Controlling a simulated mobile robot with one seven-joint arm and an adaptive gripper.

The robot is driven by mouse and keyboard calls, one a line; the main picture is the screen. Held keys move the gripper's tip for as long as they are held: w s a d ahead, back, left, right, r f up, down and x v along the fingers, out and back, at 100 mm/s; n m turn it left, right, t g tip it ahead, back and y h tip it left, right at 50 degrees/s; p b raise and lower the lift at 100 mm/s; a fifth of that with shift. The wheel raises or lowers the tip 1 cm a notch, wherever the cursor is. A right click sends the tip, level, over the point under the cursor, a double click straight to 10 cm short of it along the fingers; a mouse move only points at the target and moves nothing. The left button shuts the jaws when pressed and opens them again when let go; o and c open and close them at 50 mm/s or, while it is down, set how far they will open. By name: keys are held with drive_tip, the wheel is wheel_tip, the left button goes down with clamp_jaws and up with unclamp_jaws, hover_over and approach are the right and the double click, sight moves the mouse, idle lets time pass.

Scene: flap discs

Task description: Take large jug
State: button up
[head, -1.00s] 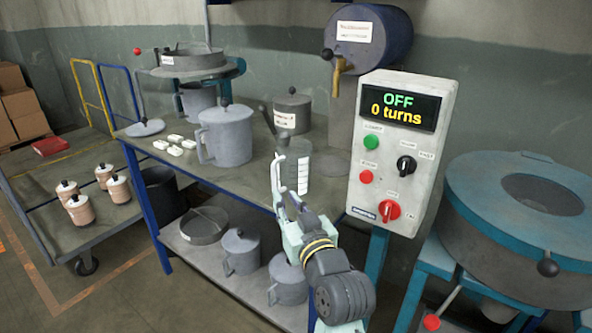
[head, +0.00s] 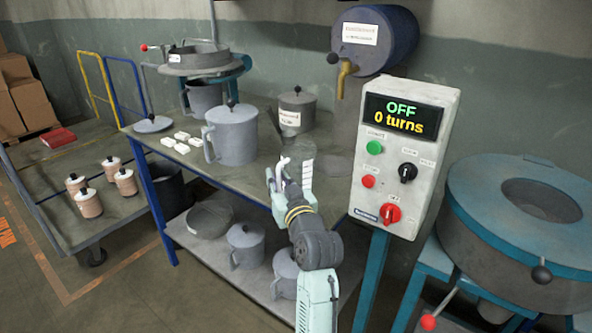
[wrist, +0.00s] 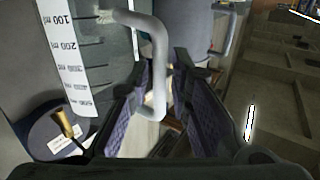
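A clear measuring jug with a white scale strip (head: 308,172) stands at the table's front edge. In the wrist view its wall and scale (wrist: 72,50) fill the left, and its pale grey handle (wrist: 158,62) hangs between my fingers. My gripper (head: 277,176) is open, with one finger on each side of that handle; the wrist view shows both fingers (wrist: 160,108). Gaps show beside the handle, so I see no firm grip. A large grey lidded jug (head: 232,137) stands on the table to the left, its handle facing left.
A control box (head: 403,150) reading OFF, 0 turns stands close to the right of my arm. White blocks (head: 182,146), a lidded pot (head: 298,108) and a sieve machine (head: 198,62) are on the table. Smaller lidded jugs (head: 245,245) sit on the lower shelf. A barrel with tap (head: 375,40) hangs behind.

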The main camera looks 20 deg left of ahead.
drive_tip(key=shift+c, duration=0.4)
clamp_jaws()
drive_tip(key=shift+r, duration=0.1)
wheel_tip(320, 180, up, 10)
drive_tip(key=shift+f+b, duration=0.1)
drive_tip(key=shift+b, duration=0.5)
idle(0.9)
